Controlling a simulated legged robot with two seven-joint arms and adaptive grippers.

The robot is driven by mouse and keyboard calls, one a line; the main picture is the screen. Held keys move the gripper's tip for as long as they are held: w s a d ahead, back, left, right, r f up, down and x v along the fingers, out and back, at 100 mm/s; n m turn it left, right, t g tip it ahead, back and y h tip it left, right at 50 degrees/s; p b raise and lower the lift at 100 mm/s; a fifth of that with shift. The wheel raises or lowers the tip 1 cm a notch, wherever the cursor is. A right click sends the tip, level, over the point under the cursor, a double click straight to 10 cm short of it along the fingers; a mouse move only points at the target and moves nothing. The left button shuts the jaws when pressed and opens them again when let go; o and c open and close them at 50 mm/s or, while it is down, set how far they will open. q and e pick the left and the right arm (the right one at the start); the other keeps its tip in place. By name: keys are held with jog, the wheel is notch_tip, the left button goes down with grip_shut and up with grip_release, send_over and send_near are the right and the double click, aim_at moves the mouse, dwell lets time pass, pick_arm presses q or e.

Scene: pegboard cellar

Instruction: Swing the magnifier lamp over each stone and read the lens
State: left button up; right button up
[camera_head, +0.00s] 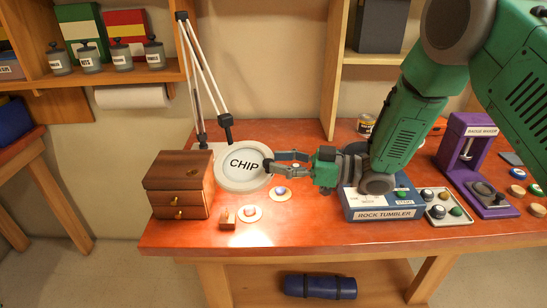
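The magnifier lamp (218,178) has a round pale head on a jointed white arm, hanging over the table's left half. Its lens (243,163) shows the word "CHIP". My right gripper (270,164) reaches in from the right, with its fingertips closed at the right edge of the lamp head. Two small stones sit on round pale discs below and right of the head: a reddish one (250,211) in front and a bluish one (280,190) farther right. Anything directly under the head is hidden. My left gripper is not in view.
The rock tumbler (385,214) sits under my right arm. A stone tray (443,207) and a purple press (470,155) are at right. The front middle is clear.

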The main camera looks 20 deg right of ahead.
jog(key=shift+w+a+r, duration=0.1)
jog(key=shift+a+r, duration=0.15)
jog(key=shift+a, duration=0.6)
jog(key=shift+w+a, duration=0.2)
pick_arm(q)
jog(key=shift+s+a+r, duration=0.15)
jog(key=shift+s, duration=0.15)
pick_arm(e)
jog(key=shift+o, duration=0.4)
jog(key=shift+d, duration=0.1)
jog(key=shift+w, duration=0.1)
jog(key=c, duration=0.7)
grip_shut()
jog(key=shift+r, duration=0.1)
